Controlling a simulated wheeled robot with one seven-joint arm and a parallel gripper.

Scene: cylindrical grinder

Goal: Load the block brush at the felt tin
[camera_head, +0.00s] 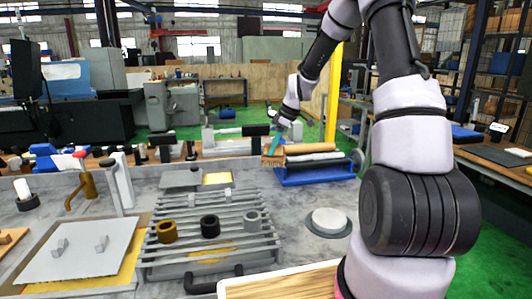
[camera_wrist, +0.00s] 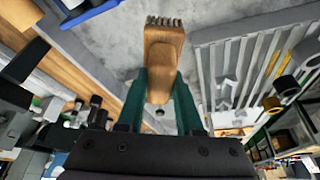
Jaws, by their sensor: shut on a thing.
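My gripper (camera_head: 276,143) is shut on the block brush (camera_head: 271,160), above the back of the bench. In the wrist view the brush (camera_wrist: 163,60) is a tan wooden block with short dark bristles at its far end. The green fingers of my gripper (camera_wrist: 162,88) clasp it from both sides. A low round grey tin with a pale pad (camera_head: 328,220), which looks like the felt tin, sits on the bench. It is nearer and to the right of the brush, well apart from it. I cannot make it out in the wrist view.
A blue tray (camera_head: 312,177) with rolls stands just right of the brush. A slatted grey rack (camera_head: 208,235) with several rings lies left of the tin. A grey plate (camera_head: 80,256) lies at front left. The bench around the tin is mostly clear.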

